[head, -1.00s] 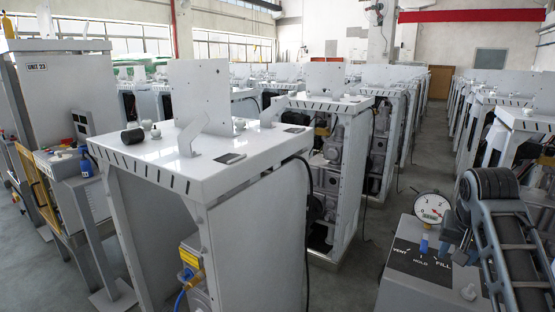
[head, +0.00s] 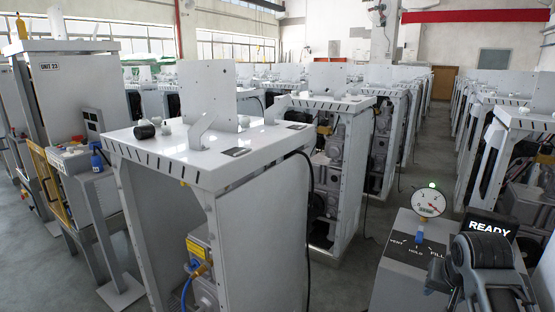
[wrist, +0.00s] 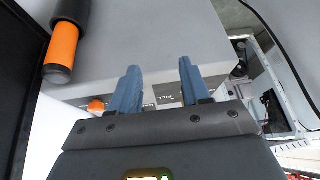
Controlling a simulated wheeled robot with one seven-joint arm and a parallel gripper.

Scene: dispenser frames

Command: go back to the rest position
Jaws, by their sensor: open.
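My gripper (wrist: 159,78) shows in the wrist view with its two blue-grey fingers apart and nothing between them. Behind the fingertips is a pale grey panel (wrist: 170,40), with a dark strip of small lettering partly hidden by the fingers. In the head view my dark arm is at the lower right, over the grey console (head: 395,275); the fingers cannot be made out there. The console carries a round gauge (head: 428,202), a blue knob (head: 420,237) near the marks VENT, HOLD and FILL, and a dark READY sign (head: 489,227).
A white dispenser frame (head: 250,165) stands in the middle, with rows of similar frames behind. An orange-ended black handle (wrist: 62,50) and an orange knob (wrist: 96,104) are close to my gripper's left. An aisle of bare floor (head: 425,165) runs back between the rows.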

